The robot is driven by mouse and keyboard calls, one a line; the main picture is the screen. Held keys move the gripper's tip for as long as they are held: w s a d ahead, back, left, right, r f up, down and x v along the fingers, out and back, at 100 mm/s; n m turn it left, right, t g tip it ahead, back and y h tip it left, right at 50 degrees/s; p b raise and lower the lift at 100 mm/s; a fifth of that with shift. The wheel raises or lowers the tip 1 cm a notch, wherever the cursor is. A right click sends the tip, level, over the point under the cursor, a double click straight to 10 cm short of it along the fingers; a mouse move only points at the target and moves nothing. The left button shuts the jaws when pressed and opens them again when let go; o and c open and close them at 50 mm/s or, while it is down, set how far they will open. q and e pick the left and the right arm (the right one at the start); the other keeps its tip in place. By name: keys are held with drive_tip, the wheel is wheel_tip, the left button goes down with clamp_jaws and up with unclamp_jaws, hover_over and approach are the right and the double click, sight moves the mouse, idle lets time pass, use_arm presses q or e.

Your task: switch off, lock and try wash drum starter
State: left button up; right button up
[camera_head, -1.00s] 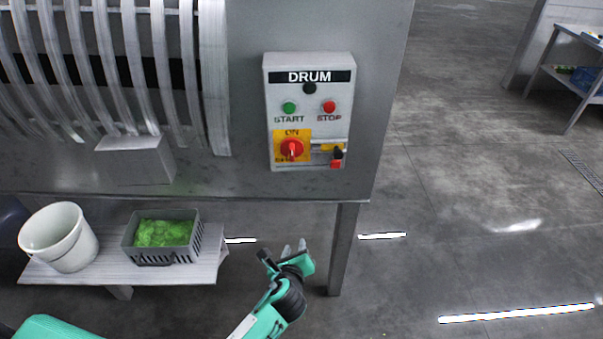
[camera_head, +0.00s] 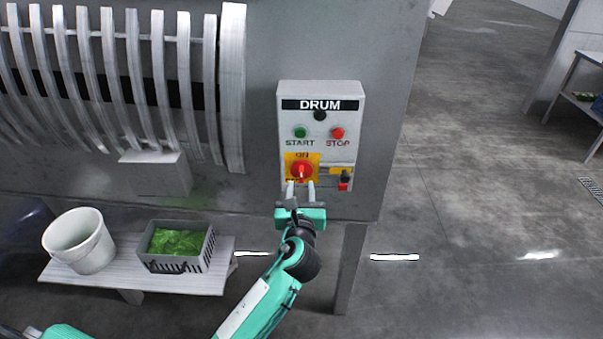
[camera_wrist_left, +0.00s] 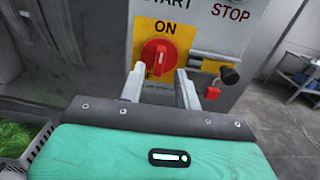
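The DRUM starter box (camera_head: 320,104) is a light grey panel on the drum's metal side. It has a green START button (camera_head: 300,132), a red STOP button (camera_head: 338,133) and a dark round part above them. The red rotary switch (camera_head: 302,170) on a yellow plate has its handle upright toward ON; it also shows in the left wrist view (camera_wrist_left: 158,56). A black and red lock-like piece (camera_head: 344,180) sits to its right. My left gripper (camera_head: 300,186) is open, its fingers just below and around the switch, apparently not touching it. My right gripper is not seen.
A low bench (camera_head: 120,270) at left holds a white bucket (camera_head: 80,242) and a grey crate (camera_head: 208,250) of greens. A metal leg (camera_head: 350,268) stands below the panel. The floor to the right is open, with a table (camera_head: 585,97) at the far right.

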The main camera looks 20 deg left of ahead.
sight(301, 177)
use_arm(q)
drive_tip(key=shift+p+x, duration=0.45)
drive_tip(key=shift+x, duration=1.95)
clamp_jaws()
